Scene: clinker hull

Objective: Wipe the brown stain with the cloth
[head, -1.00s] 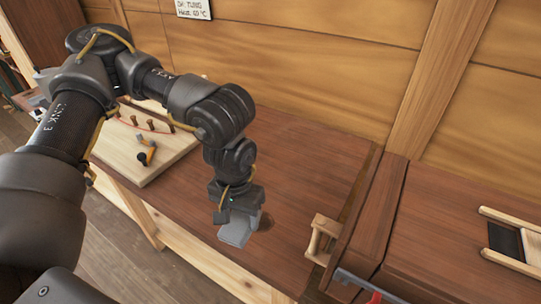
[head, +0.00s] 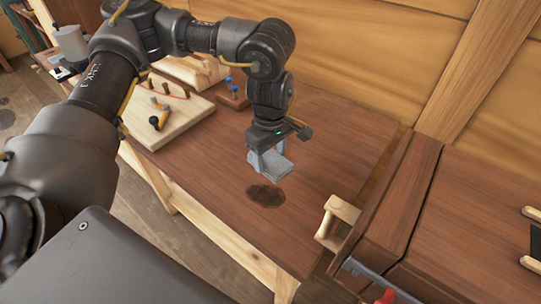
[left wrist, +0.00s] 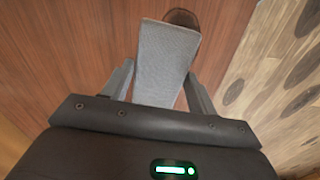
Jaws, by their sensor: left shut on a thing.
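My left gripper (head: 269,162) is shut on a grey folded cloth (head: 272,172) and holds it above the brown wooden bench top. The cloth also shows between the fingers in the left wrist view (left wrist: 166,55). The brown stain (head: 266,195) is a dark patch on the bench, just below and in front of the cloth in the head view, and uncovered there. In the left wrist view part of the stain (left wrist: 183,18) shows past the far end of the cloth; the rest is hidden behind it. My right gripper is not in view.
A pale board (head: 172,118) with pegs and a small tool lies at the left of the bench. A small wooden block piece (head: 337,222) stands at the bench's right end, by a brown chest (head: 470,220). The bench around the stain is clear.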

